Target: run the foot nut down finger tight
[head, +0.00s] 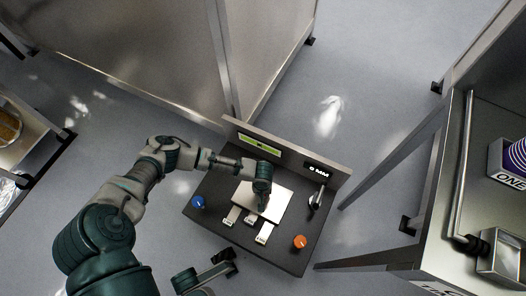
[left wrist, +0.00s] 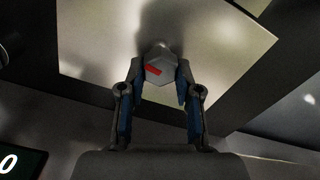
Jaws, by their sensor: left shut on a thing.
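The foot nut (left wrist: 160,66) looks like a grey hexagonal piece with a red mark on its face, seen between my fingertips in the left wrist view. My left gripper (left wrist: 162,85) is shut on it, over a pale plate. In the head view my left gripper (head: 262,205) points down onto the pale plate (head: 283,201) of a dark bench fixture (head: 222,231). The nut is hidden there by the gripper. What looks like my right gripper (head: 226,257) is at the fixture's lower left edge, small and dark; its jaws cannot be made out.
The fixture has a blue knob (head: 197,202), an orange knob (head: 299,241), a small lever (head: 316,197), a green display (head: 262,146) and a "0 MM" readout (head: 318,170). Three pale labelled tabs lie before the plate. A metal bench (head: 435,262) stands right.

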